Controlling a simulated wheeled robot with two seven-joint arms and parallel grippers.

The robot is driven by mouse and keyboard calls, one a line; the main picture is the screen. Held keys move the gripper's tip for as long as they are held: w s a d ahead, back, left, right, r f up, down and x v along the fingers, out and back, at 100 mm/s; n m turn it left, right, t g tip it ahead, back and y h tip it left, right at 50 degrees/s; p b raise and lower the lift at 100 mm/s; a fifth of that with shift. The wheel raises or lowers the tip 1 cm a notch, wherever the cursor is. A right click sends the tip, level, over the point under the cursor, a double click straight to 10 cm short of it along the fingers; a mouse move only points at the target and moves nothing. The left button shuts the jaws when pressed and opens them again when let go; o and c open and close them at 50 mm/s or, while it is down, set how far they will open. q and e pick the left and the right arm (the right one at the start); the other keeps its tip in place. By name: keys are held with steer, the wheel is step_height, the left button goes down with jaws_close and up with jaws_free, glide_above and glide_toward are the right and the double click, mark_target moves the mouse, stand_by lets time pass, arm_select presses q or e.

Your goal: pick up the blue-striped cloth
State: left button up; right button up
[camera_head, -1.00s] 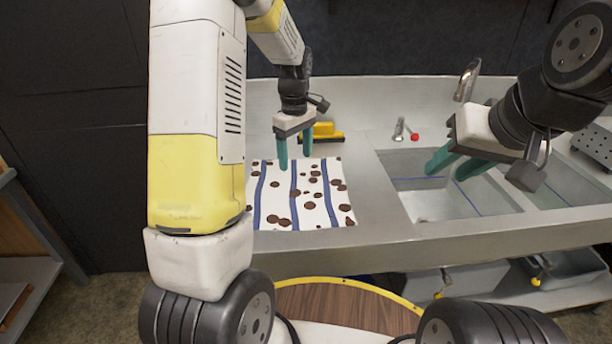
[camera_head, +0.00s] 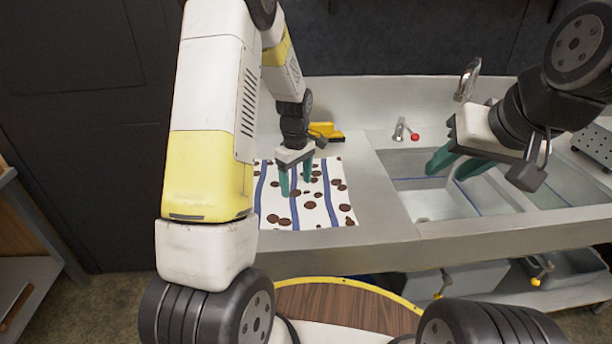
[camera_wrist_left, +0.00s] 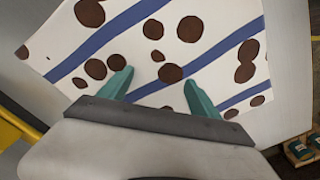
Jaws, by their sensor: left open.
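The blue-striped cloth (camera_head: 312,211) is white with blue stripes and dark brown round spots. It lies flat on the metal counter left of the sink, its left edge partly behind my left arm. It also shows in the left wrist view (camera_wrist_left: 222,55). My left gripper (camera_head: 296,190) is open, its teal fingers pointing down over the cloth's upper middle. In the left wrist view its fingertips (camera_wrist_left: 153,80) are spread with cloth beneath them; whether they touch it I cannot tell. My right gripper (camera_head: 442,170) is over the sink, its two fingers apart, nothing seen between them.
A yellow object (camera_head: 322,131) sits on the counter behind the cloth. A sink basin (camera_head: 432,203) with a tap (camera_head: 467,80) is to the right. A small red-knobbed valve (camera_head: 407,132) stands behind the sink. The counter between cloth and sink is bare.

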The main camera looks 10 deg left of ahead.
arm_select(q)
steer(key=shift+f, duration=0.1)
steer(key=shift+s, duration=0.15)
jaws_close()
stand_by(0.4)
step_height(320, 180, up, 12)
stand_by(0.5)
step_height(320, 180, up, 18)
stand_by(0.6)
